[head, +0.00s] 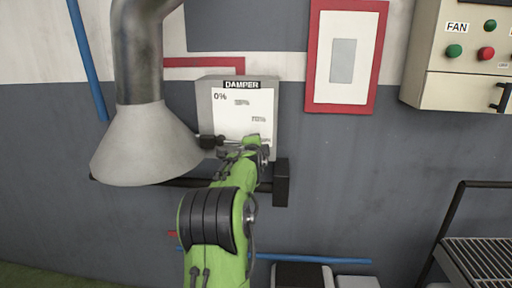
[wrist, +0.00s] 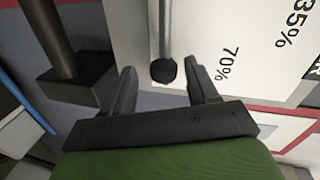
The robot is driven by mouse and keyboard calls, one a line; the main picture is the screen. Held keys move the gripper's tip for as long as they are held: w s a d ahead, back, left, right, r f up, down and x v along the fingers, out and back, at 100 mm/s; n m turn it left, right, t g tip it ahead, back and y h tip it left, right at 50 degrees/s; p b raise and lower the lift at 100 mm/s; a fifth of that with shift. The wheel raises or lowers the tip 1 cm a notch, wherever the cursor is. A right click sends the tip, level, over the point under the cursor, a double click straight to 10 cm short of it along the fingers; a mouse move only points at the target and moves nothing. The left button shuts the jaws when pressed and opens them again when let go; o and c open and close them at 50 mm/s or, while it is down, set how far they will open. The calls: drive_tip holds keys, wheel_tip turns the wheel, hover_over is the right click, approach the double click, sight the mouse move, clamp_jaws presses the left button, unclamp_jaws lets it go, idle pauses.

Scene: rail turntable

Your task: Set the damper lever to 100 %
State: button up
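The damper box (head: 205,99) is a grey wall unit with a white scale showing 0%, 35% and 70% in the head view. In the wrist view its white plate (wrist: 206,24) shows 35% and 70%. The lever is a grey rod (wrist: 165,28) ending in a black knob (wrist: 164,71), a little beyond the 70% mark, on the side away from 35%. My gripper (wrist: 163,80) is open, with one finger on each side of the knob and visible gaps to both. In the head view my arm hides most of the lever and the scale's lower part; no 100% mark shows.
A black bar with an end block (head: 281,183) runs below the damper box; the block (wrist: 76,78) is close to my gripper's left finger in the wrist view. A flared metal duct (head: 146,145) stands left. A red-framed panel (head: 368,92) and fan control box (head: 464,90) are right.

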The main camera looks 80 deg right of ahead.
drive_tip(key=shift+a+r, duration=0.1)
drive_tip(key=v, duration=1.5)
drive_tip(key=shift+a, duration=0.3)
drive_tip(key=shift+s, duration=0.1)
